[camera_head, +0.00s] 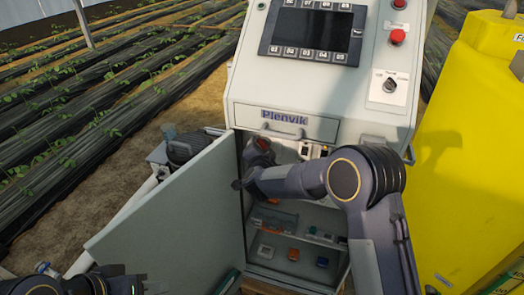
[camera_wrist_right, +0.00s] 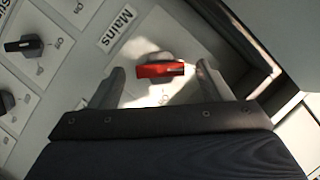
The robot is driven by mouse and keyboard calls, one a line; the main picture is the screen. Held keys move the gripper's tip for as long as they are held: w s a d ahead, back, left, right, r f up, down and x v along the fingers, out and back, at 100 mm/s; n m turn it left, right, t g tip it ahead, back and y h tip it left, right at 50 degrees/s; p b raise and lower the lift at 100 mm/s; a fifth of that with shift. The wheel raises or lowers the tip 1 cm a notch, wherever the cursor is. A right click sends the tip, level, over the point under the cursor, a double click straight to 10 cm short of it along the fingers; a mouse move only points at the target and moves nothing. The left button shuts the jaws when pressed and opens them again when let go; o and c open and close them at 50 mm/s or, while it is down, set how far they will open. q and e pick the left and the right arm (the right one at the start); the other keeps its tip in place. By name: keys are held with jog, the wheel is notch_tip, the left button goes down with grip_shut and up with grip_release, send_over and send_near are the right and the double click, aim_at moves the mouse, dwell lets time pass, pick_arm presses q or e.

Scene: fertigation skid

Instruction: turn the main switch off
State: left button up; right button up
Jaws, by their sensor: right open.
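The main switch (camera_wrist_right: 160,69) has a red handle on a light plate beside a "Mains" label (camera_wrist_right: 118,27) in the right wrist view. Its handle lies across the picture, roughly level. My right gripper (camera_wrist_right: 161,72) is open, with one finger on each side of the red handle; a gap shows at each side. In the head view my right arm reaches into the open cabinet (camera_head: 240,215), and its wrist hides part of the inside. My left gripper (camera_head: 110,284) is low at the left edge, partly cut off; its jaws are not clear.
Black knobs (camera_wrist_right: 24,46) sit left of the main switch in the right wrist view. The cabinet door (camera_head: 175,220) stands open to the left. Above are a screen (camera_head: 312,32) and a red button (camera_head: 398,37). A yellow tank (camera_head: 470,150) stands close on the right.

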jog(key=b+v, duration=0.1)
jog(key=v, duration=0.6)
dwell(0.3)
